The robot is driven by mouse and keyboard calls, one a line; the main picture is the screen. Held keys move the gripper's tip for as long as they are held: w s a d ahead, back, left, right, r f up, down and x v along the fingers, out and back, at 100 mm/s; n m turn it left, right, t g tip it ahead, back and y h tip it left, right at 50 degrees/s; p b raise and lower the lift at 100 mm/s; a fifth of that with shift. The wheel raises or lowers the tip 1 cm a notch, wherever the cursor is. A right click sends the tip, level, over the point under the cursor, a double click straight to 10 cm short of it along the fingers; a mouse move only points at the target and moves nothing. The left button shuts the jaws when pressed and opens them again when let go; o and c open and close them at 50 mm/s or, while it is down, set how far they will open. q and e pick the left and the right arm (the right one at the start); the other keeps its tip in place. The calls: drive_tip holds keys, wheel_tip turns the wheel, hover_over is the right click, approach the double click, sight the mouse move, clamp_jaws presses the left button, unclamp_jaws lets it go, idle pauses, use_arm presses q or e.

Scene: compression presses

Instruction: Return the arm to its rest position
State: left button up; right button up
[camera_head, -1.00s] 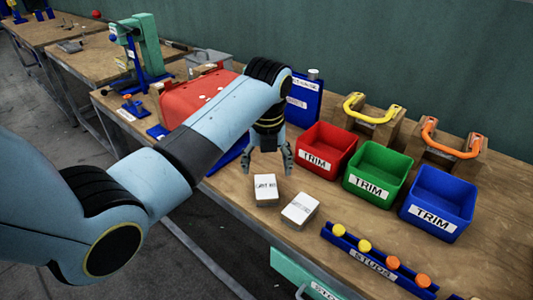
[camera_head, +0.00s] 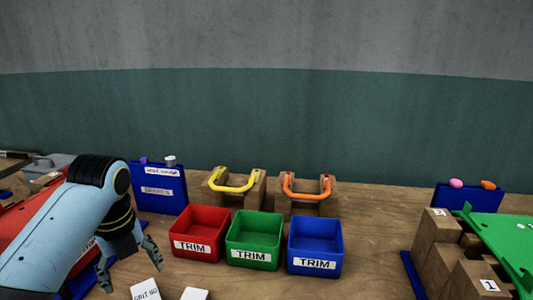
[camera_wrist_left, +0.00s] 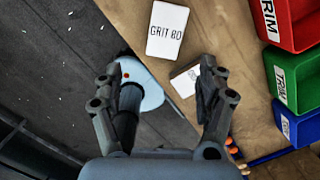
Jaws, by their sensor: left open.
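My left arm comes in from the left in the head view, and its gripper (camera_head: 130,268) hangs open and empty, to the left of the red TRIM bin (camera_head: 200,233). It is close to a white block marked GRIT 80 (camera_head: 146,290) on the bench. In the left wrist view, the open fingers (camera_wrist_left: 160,68) have nothing between them that they grip. The white GRIT 80 block (camera_wrist_left: 165,29) lies beyond the fingertips, and a second white block (camera_wrist_left: 183,80) is partly hidden by a finger. My right gripper is not in view.
A green bin (camera_head: 254,240) and a blue bin (camera_head: 315,245) stand right of the red one. Behind them are wooden stands with a yellow handle (camera_head: 233,186) and an orange handle (camera_head: 306,194). Wooden blocks (camera_head: 440,240) and a green board (camera_head: 505,240) are at right.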

use_arm(q)
drive_tip(key=s+d+r+n+t, duration=0.1)
drive_tip(key=s+r+n, duration=0.1)
drive_tip(key=s+n, duration=1.05)
drive_tip(key=s+d+r+n+t, duration=0.1)
drive_tip(key=s+r+n+t, duration=0.1)
drive_tip(key=s+n, duration=1)
wheel_tip(320, 180, down, 33)
drive_tip(key=a+g+b, duration=0.2)
drive_tip(key=b, duration=0.7)
drive_tip(key=s+f+b, duration=0.4)
drive_tip(key=s+f, duration=0.5)
drive_tip(key=f, duration=0.4)
drive_tip(key=s+a+f+n+g+b, duration=0.1)
drive_tip(key=s+f+b, duration=0.2)
drive_tip(key=s+f, duration=0.7)
wheel_tip(320, 180, down, 3)
drive_tip(key=shift+s+a+f+b, duration=0.2)
drive_tip(key=shift+s+b, duration=0.1)
drive_tip(key=shift+b, duration=0.1)
